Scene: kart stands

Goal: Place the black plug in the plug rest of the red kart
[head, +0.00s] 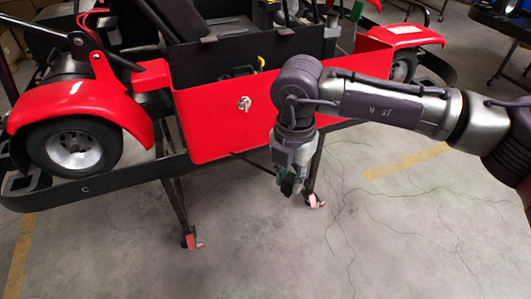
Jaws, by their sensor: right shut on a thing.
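The red kart (205,135) fills the upper left and middle of the head view, raised on a stand. My right gripper (290,188) points down in front of the kart's red panel, right of the silver fitting. It is shut on a small dark thing at its fingertips, taken as the black plug, which is mostly hidden by the fingers. A silver key-like fitting (244,103) sits on the red panel. I cannot make out which part is the plug rest. My left gripper is out of view.
The kart's front-left wheel (73,148) sits under a red fender. A dark bumper rail (95,187) runs along the kart's near side. Stand legs (178,215) reach the floor. The concrete floor (390,240) is clear at the lower right.

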